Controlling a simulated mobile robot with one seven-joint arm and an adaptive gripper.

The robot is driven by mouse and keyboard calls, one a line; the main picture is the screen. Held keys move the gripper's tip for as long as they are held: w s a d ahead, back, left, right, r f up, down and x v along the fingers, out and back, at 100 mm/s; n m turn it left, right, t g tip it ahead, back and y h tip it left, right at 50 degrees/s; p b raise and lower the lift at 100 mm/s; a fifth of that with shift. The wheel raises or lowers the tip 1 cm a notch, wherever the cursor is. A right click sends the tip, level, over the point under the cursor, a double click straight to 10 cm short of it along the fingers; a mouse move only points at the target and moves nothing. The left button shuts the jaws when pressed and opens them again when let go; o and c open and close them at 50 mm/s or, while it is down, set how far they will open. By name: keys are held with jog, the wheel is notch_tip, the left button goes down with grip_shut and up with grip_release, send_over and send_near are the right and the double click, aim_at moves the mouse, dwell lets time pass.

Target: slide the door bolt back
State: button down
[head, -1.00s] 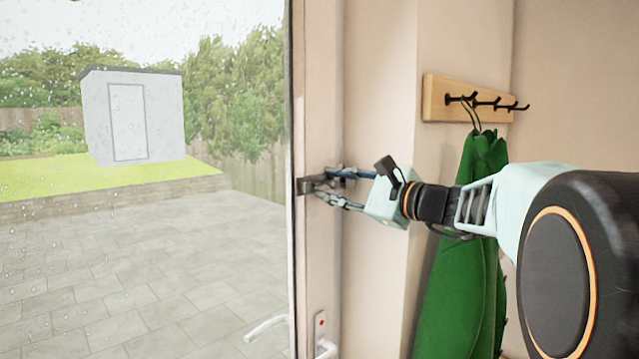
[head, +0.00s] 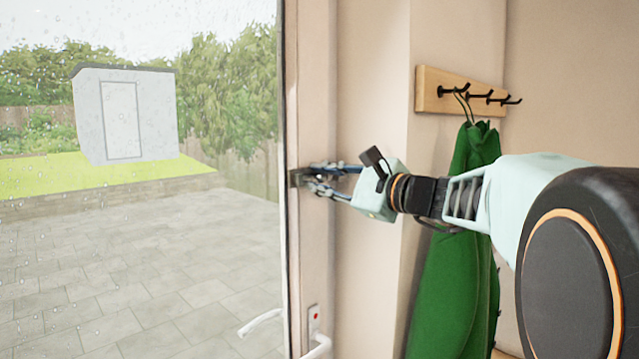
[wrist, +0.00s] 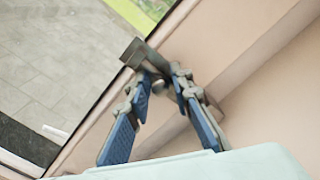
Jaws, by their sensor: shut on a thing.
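The door bolt (head: 295,178) is a small dark metal fitting at the edge of the glazed door, well above the door handle. My gripper (head: 314,180) reaches it from the right, with its fingers shut at the bolt. In the wrist view, the bolt's grey metal body (wrist: 134,54) lies just beyond the fingertips. A small round knob (wrist: 158,87) sits between the blue-padded fingers of my gripper (wrist: 163,80). The fingers hide part of the bolt in the head view, so I cannot tell how far it is drawn.
A white door handle (head: 318,345) is below, at the frame. A wooden hook rail (head: 432,92) with black hooks holds a green garment (head: 455,255) right of my gripper, behind my arm. Rain-spotted glass fills the left, with a paved patio (head: 130,270) outside.

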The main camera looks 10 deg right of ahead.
jog(key=shift+s+a+f+b, duration=0.15)
jog(key=shift+s+a+b, duration=0.15)
jog(key=shift+s+a, duration=0.25)
jog(key=shift+a, duration=0.3)
jog(key=c, duration=2)
grip_release()
jog(key=shift+s+a, duration=0.1)
jog(key=shift+o, duration=0.2)
